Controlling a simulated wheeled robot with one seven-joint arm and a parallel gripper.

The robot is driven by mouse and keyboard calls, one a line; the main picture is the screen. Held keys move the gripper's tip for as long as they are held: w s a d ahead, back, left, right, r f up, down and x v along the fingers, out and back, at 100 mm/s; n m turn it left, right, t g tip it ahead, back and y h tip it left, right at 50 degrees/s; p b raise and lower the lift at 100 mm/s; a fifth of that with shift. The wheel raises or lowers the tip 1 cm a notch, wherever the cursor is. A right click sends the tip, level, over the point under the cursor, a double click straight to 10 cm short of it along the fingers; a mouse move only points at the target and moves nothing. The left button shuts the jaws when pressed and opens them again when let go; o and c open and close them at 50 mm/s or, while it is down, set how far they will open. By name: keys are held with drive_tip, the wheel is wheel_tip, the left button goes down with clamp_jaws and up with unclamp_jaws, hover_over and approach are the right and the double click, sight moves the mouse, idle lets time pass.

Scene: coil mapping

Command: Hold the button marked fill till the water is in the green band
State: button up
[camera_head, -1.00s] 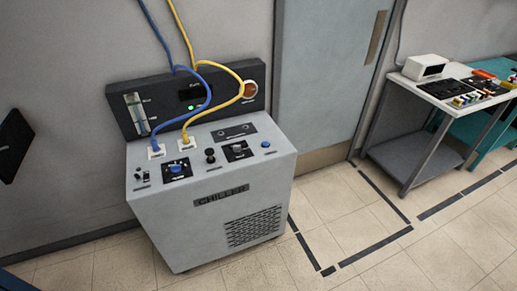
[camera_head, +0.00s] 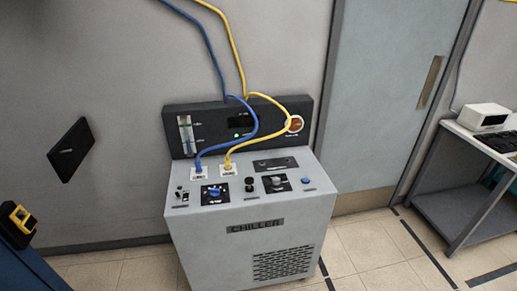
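The grey chiller (camera_head: 249,230) stands against the wall in the middle of the head view. Its dark upright back panel (camera_head: 272,110) carries a narrow level gauge (camera_head: 186,135) at the left; the water line and green band are too small to make out. The sloped top has a blue knob (camera_head: 214,192), a black knob (camera_head: 250,184), a grey knob (camera_head: 277,181) and a blue button (camera_head: 306,181) at the right. Small switches (camera_head: 182,195) sit at the left. I cannot read which control is marked fill. My gripper is not in view.
A blue hose (camera_head: 206,38) and a yellow hose (camera_head: 236,45) run down to the chiller's top. A grey door (camera_head: 385,100) and a table (camera_head: 470,146) with a white box (camera_head: 488,117) are at the right. A yellow-and-black object (camera_head: 18,218) is at the left edge. Floor in front is tiled.

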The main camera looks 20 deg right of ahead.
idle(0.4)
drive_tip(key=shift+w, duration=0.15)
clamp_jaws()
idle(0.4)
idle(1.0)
